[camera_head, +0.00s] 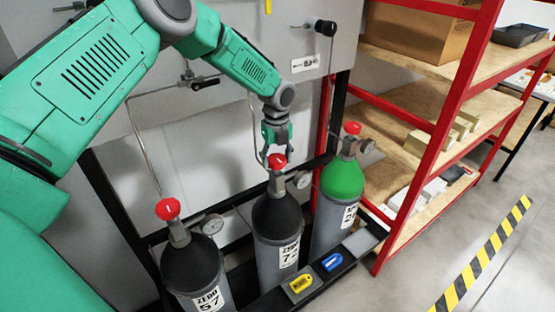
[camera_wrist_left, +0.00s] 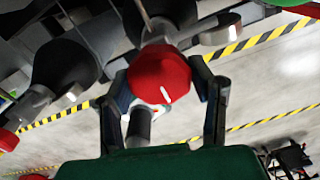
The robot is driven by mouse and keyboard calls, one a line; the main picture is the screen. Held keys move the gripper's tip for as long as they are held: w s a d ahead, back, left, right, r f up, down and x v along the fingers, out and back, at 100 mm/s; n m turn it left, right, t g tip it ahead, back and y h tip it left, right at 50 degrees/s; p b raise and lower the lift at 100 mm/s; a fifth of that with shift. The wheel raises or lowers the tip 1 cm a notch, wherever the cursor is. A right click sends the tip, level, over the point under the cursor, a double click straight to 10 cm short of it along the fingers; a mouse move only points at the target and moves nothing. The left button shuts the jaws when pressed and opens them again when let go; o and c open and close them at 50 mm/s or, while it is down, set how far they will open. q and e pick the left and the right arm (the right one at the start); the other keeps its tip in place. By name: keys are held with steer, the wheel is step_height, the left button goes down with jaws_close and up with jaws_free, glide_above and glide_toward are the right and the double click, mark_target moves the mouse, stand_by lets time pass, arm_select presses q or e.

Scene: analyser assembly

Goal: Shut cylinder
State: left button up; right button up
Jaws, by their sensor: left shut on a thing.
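Three gas cylinders stand in a row in the head view: a black-topped one marked ZERO 57 (camera_head: 193,268), a black-topped middle one (camera_head: 277,222) and a green-topped one (camera_head: 342,180). Each has a red valve knob. My left gripper (camera_head: 277,155) points down over the middle cylinder, its fingers at that red knob (camera_head: 277,161). In the left wrist view the gripper (camera_wrist_left: 163,90) is shut on the red knob (camera_wrist_left: 160,78), one finger on each side; a white mark shows on the knob. My right gripper is not in view.
A pressure gauge (camera_head: 302,179) sits beside the middle valve. Yellow (camera_head: 301,283) and blue (camera_head: 332,262) tags lie on the rack's front. A red-framed shelf (camera_head: 450,110) stands close on the right. Open floor with a yellow-black stripe (camera_head: 484,258) lies beyond.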

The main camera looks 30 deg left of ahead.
mark_target(277, 157)
arm_select(q)
steer(key=shift+w+a+r, duration=0.1)
steer(key=shift+w+r, duration=0.2)
steer(key=o, duration=1.2)
steer(key=shift+c, duration=0.2)
steer(key=shift+s+f, duration=0.1)
steer(key=shift+f, duration=0.1)
steer(key=shift+r, duration=0.35)
step_height(277, 157, up, 11)
